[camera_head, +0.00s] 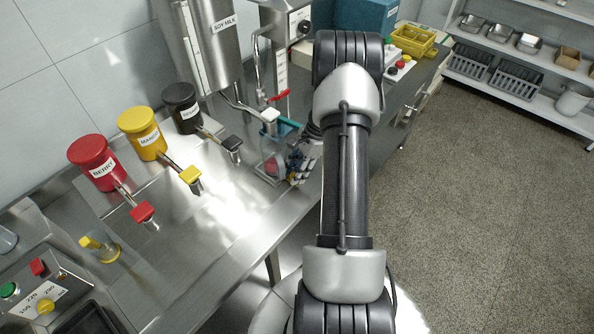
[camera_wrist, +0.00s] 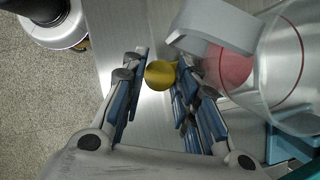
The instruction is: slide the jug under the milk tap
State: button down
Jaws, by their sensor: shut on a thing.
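The clear jug (camera_head: 268,158) stands on the steel bench in front of the soy milk tank (camera_head: 212,40), with something reddish inside. The milk tap (camera_head: 270,114) has a pale cap and sits just behind and above the jug. In the wrist view the jug (camera_wrist: 285,75) fills the upper right, with a red ring line and a pale grey band (camera_wrist: 210,30) on its side. My gripper (camera_wrist: 162,68) is at the jug's right side in the head view, shut on it. A yellow round piece (camera_wrist: 160,75) shows between its fingertips. The exact contact is unclear.
Berry (camera_head: 92,160), mango (camera_head: 142,132) and sesame (camera_head: 182,105) pots with taps line the wall to the left. A teal thing (camera_head: 286,127) is close behind the jug. A red lever (camera_head: 278,95) is near the tap. Bare bench lies left of the jug.

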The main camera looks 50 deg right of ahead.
jog(key=shift+d, duration=0.2)
jog(key=c, duration=1.5)
grip_release()
jog(key=shift+d, duration=0.1)
jog(key=shift+c, duration=0.2)
jog(key=shift+r, duration=0.15)
jog(key=v, duration=1.1)
jog(key=shift+r, duration=0.4)
